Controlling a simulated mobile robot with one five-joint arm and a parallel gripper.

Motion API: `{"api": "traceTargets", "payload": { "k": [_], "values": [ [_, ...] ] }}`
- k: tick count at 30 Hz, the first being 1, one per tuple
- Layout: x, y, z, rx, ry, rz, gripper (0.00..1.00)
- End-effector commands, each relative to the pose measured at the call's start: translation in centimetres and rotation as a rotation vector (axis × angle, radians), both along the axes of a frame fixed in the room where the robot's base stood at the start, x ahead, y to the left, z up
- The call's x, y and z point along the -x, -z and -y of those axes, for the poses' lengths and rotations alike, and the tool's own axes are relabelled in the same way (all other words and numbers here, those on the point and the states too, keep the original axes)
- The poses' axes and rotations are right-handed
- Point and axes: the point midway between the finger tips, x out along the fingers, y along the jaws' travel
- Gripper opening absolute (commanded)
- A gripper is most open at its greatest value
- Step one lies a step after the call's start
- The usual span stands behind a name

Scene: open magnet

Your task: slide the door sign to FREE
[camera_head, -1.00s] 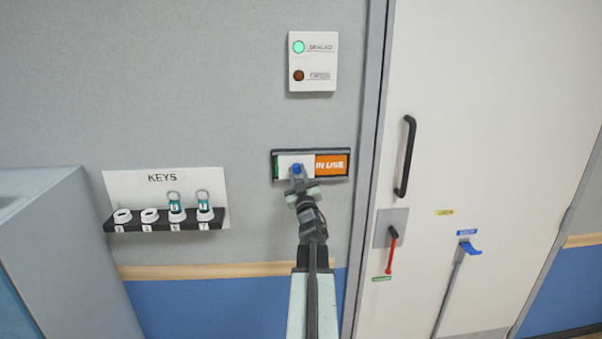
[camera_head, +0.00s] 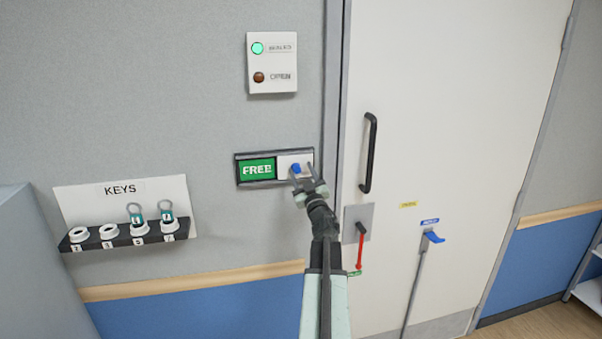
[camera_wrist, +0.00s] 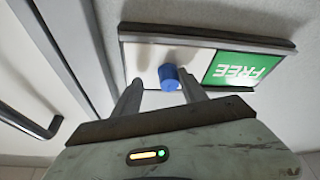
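The door sign (camera_head: 238,170) is on the wall left of the door, in a dark frame. Its green FREE panel (camera_head: 257,169) shows at the left, and the white slider (camera_head: 306,160) covers the right side. A blue knob (camera_head: 296,169) stands out from the slider. My gripper (camera_head: 302,173) is at the knob, with a finger on each side of it. In the wrist view the blue knob (camera_wrist: 169,77) sits between the two fingertips (camera_wrist: 161,90), with gaps visible at both sides, so the fingers look open around it.
A white door (camera_head: 440,110) with a black handle (camera_head: 368,152), a red lever (camera_head: 360,248) and a blue lever (camera_head: 433,237) is at the right. A key rack (camera_head: 125,232) hangs at the left. An indicator box (camera_head: 272,85) with a lit green lamp is above the sign.

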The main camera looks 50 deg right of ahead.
Motion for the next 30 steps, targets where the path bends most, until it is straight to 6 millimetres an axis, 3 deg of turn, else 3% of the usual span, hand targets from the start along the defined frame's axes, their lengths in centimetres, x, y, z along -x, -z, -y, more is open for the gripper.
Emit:
{"api": "traceTargets", "payload": {
  "k": [11, 23, 30],
  "values": [
    [-0.1, 0.2, -0.7, 0.002, -0.009, 0.001, 0.48],
    [5.1, 2.9, -4.5, 0.002, -0.008, 0.000, 0.48],
    [5.4, 2.8, -4.7, 0.003, -0.009, 0.000, 0.48]
  ]
}}
